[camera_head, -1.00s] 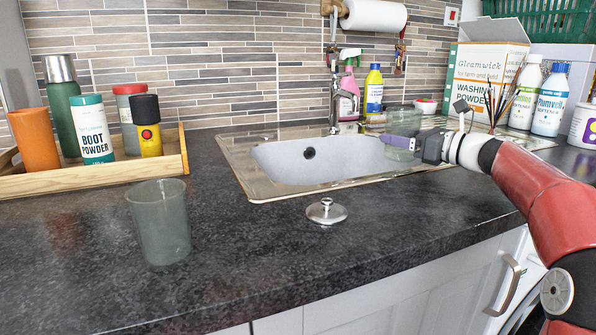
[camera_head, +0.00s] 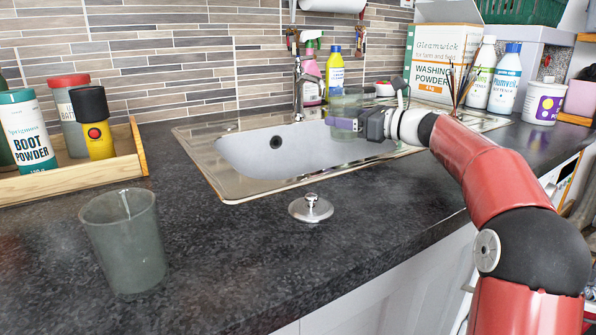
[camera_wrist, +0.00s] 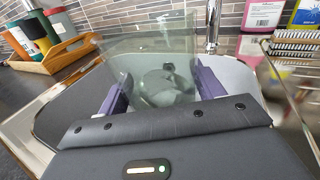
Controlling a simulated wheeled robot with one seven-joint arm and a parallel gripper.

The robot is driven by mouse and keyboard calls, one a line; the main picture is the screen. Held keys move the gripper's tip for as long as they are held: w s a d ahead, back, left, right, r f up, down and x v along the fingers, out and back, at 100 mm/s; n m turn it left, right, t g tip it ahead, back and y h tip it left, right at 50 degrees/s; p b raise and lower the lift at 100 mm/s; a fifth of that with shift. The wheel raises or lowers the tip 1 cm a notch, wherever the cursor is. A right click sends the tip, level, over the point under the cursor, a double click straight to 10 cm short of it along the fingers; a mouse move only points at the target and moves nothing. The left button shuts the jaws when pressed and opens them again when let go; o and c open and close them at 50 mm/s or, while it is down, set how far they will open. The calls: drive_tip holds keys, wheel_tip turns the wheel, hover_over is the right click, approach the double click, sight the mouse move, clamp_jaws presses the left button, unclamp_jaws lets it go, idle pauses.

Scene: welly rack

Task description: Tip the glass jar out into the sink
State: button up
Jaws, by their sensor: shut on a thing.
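The glass jar (camera_head: 347,103), clear and greenish, is held by my gripper (camera_head: 343,124) over the right part of the sink (camera_head: 228,186). My gripper is shut on it, with a purple finger on each side of the glass in the wrist view (camera_wrist: 163,90). The jar looks roughly upright in the head view. In the wrist view a grey shape (camera_wrist: 163,84) shows in or through the glass jar; I cannot tell which. The sink's pale basin and dark drain hole (camera_head: 276,142) are visible.
A similar glass vessel (camera_head: 126,245) stands on the front left counter. A metal plug (camera_head: 311,208) lies before the sink. The tap (camera_head: 298,90) and bottles (camera_head: 335,76) are behind. A wooden tray (camera_head: 75,182) is left; a washing-powder box (camera_head: 437,60) is right.

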sight(332, 128)
drive_tip(key=a+n, duration=0.1)
drive_tip(key=n, duration=0.1)
drive_tip(key=s+a+f+n+h, duration=0.1)
drive_tip(key=n, duration=0.1)
drive_tip(key=shift+s+f+h, duration=0.15)
drive_tip(key=shift+s+h, duration=0.05)
drive_tip(key=shift+h, duration=0.1)
drive_tip(key=shift+s+a+r+n+h, duration=0.3)
drive_tip(key=shift+a+r+n+h, duration=0.2)
drive_tip(key=shift+n, duration=0.3)
drive_tip(key=shift+f+n+b, duration=0.35)
drive_tip(key=shift+n+b, duration=0.1)
drive_tip(key=shift+n, duration=0.05)
drive_tip(key=shift+f+n+h+b, duration=0.3)
drive_tip(key=shift+n+h+b, duration=0.6)
drive_tip(key=shift+n+b, duration=0.4)
drive_tip(key=shift+s+a+f+n+h+b, duration=0.2)
drive_tip(key=shift+n+h+b, duration=0.35)
drive_tip(key=shift+b, duration=0.55)
drive_tip(key=shift+s+a+r+n+t, duration=0.2)
drive_tip(key=shift+a+r+n+t, duration=0.1)
drive_tip(key=shift+a+n, duration=0.05)
drive_tip(key=shift+s+a+r+n+h+b, duration=0.1)
drive_tip(key=shift+a+r+n+h+b, duration=0.1)
drive_tip(key=shift+n+h+b, duration=0.15)
drive_tip(key=shift+d+f+n+t, duration=0.15)
drive_tip(key=shift+n+t, duration=0.1)
drive_tip(key=shift+t, duration=0.05)
